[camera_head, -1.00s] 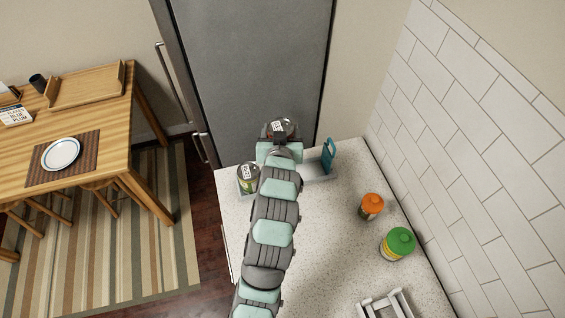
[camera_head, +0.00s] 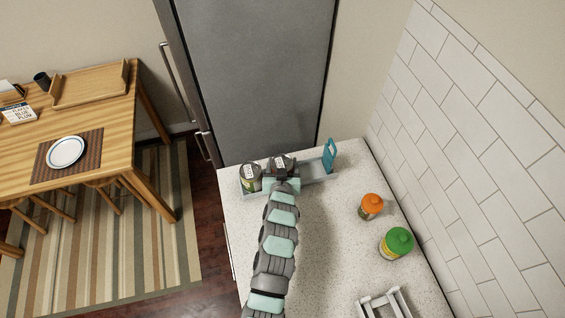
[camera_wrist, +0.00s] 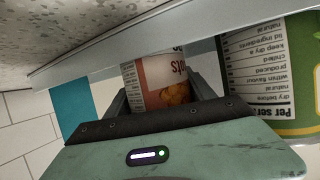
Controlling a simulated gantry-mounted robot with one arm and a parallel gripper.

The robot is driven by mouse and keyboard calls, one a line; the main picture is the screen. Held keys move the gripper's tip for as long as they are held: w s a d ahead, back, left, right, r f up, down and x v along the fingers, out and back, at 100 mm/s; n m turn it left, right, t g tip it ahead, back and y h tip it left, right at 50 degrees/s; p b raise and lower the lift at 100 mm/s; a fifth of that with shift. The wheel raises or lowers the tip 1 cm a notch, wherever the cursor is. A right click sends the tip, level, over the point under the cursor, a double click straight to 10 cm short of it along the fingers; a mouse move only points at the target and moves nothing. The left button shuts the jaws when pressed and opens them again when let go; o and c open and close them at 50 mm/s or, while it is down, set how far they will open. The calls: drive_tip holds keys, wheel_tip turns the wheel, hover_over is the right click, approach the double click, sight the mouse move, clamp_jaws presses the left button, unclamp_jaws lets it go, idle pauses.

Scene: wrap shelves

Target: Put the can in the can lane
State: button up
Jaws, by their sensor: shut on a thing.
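The can (camera_head: 280,161) is in my gripper (camera_head: 283,172), next to a green-labelled can (camera_head: 250,177) in the grey lane tray (camera_head: 318,177). In the wrist view, upside down, the held can (camera_wrist: 155,82) has a white and reddish label with an orange food picture, between the two jaws (camera_wrist: 165,98). Its lower end goes behind the tray's grey front rail (camera_wrist: 120,48). Whether it rests on the tray floor is hidden. The green-labelled can (camera_wrist: 262,80) stands close beside it, with a small gap.
A teal upright piece (camera_head: 330,156) stands at the tray's right end. An orange-topped jar (camera_head: 371,206), a green-topped jar (camera_head: 396,242) and a white rack (camera_head: 385,305) are on the right of the counter (camera_head: 335,235). The fridge (camera_head: 250,80) is behind.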

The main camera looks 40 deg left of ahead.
drive_tip(key=shift+r, duration=0.15)
drive_tip(key=o, duration=1.5)
drive_tip(key=shift+f, duration=0.2)
drive_tip(key=shift+r, duration=0.25)
drive_tip(key=b+v, duration=0.1)
drive_tip(key=v, duration=1.1)
drive_tip(key=shift+b, duration=0.3)
drive_tip(key=shift+f, duration=0.1)
